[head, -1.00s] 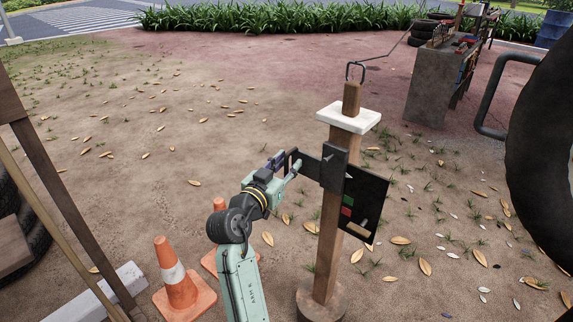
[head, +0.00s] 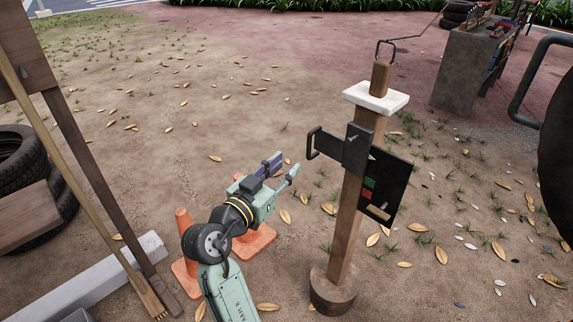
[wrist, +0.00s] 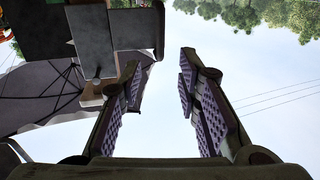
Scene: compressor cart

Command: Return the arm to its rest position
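My gripper (head: 280,169) is at the end of my pale green arm, left of the wooden post, in the head view. In the wrist view my gripper (wrist: 160,98) has its two purple-padded fingers spread wide with only sky between them. The post (head: 350,215) stands upright on a round base and carries a dark metal box with a handle (head: 314,143). A clear gap separates my gripper from this handle in the head view. The box (wrist: 95,40) fills the upper left of the wrist view, seemingly close to the left finger.
Orange traffic cones (head: 184,258) stand just left of and behind my arm. A wooden frame (head: 75,150), tyres (head: 22,165) and a pale kerb block (head: 95,285) are at the left. A grey block (head: 466,75) stands at the far right. Open ground lies beyond my gripper.

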